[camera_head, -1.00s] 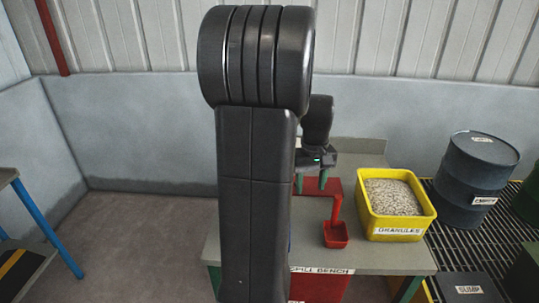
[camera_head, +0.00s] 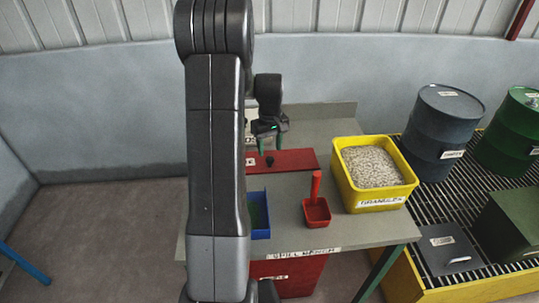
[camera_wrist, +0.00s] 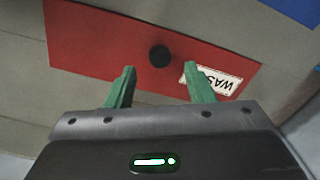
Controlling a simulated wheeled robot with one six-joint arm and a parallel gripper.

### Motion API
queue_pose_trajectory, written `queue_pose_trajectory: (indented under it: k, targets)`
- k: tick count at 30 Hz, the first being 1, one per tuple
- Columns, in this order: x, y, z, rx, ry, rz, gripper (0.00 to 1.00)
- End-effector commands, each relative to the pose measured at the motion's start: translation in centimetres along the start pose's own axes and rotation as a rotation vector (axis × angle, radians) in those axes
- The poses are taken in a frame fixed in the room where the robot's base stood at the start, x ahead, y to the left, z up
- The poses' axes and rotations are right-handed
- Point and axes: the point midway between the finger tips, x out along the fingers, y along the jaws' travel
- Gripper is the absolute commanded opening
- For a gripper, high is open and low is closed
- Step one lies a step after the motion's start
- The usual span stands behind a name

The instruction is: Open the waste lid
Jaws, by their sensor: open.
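The waste lid (camera_head: 298,159) is a flat red panel set in the bench top, with a small black knob (camera_head: 269,161). In the wrist view the red lid (camera_wrist: 100,45) fills the upper middle, with its black knob (camera_wrist: 160,56) and a white label (camera_wrist: 222,82) reading "WAS", partly hidden by a finger. My gripper (camera_head: 272,143) is open and empty above the lid. In the wrist view its two green fingers (camera_wrist: 155,86) point toward the knob, which lies beyond and between the tips. The lid lies flat and closed. My arm hides its left part in the head view.
A red scoop (camera_head: 317,211) and a yellow tub of granules (camera_head: 376,201) stand on the grey bench (camera_head: 290,240). A blue tray (camera_head: 259,214) is partly behind my arm. Drums, such as the grey one (camera_head: 440,125), stand on a grating at right.

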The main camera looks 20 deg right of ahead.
Motion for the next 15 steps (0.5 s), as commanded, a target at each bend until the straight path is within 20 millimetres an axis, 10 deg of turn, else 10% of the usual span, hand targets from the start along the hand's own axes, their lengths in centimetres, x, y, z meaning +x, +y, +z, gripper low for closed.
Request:
queue_pose_trajectory:
  k: [15]
  targets:
    - [4.3,0.0,0.0,0.000,0.001,0.000,0.48]
